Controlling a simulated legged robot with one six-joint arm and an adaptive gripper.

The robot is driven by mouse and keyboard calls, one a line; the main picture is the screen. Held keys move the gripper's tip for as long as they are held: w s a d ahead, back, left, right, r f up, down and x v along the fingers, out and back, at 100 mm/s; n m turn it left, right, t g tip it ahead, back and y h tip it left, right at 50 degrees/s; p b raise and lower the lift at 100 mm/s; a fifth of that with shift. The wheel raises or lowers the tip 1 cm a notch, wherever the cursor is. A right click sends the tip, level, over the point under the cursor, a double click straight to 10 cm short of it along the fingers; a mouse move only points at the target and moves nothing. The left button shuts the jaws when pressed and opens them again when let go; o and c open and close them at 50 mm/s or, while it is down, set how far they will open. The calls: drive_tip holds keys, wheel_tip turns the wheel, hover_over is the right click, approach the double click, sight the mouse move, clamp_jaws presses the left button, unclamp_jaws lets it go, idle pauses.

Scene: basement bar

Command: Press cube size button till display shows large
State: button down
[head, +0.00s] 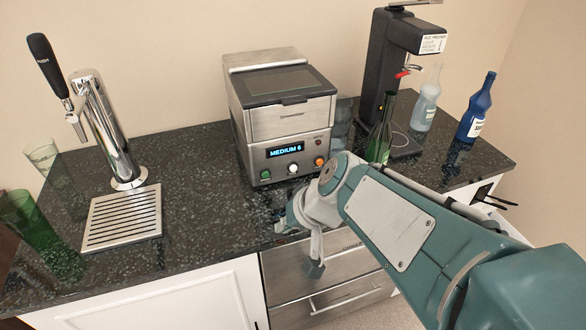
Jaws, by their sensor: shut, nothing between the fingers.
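The ice machine (283,115) is a steel box with a dark lid on the counter, against the wall. Below the display are a green button (265,175), a white button (293,169) and an orange button (319,162). I cannot read any labels by the buttons, so which one sets cube size is unclear. My gripper (287,223) is shut and empty, in front of and below the button row, near the counter's front edge. It appears apart from the buttons. My wrist partly hides the fingers.
On the right are a black dispenser (385,70), a green bottle (381,135), a clear bottle (426,103) and a blue bottle (476,110).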

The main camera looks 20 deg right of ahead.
sight(294, 169)
drive_tip(key=w+d+f+m+t, duration=0.1)
drive_tip(key=w+d+f+m, duration=0.2)
drive_tip(key=w, duration=0.1)
drive_tip(key=w+d+f+m+t, duration=0.1)
drive_tip(key=w+d+f+m, duration=0.2)
drive_tip(key=w+d+f, duration=0.1)
drive_tip(key=w+d+f+m+t, duration=0.1)
drive_tip(key=w+d+f+m, duration=0.1)
drive_tip(key=w+d+f, duration=0.1)
drive_tip(key=shift+w+d+f+m+t, duration=0.2)
drive_tip(key=shift+w+d, duration=0.2)
drive_tip(key=shift+w, duration=0.25)
drive_tip(key=shift+w+d+f+m+t, duration=0.2)
drive_tip(key=shift+w+d, duration=0.15)
drive_tip(key=shift+w, duration=0.3)
drive_tip(key=shift+w, duration=0.1)
drive_tip(key=w, duration=0.8)
drive_tip(key=shift+w, duration=0.3)
drive_tip(key=shift+w+r, duration=0.1)
drive_tip(key=shift+w, duration=0.25)
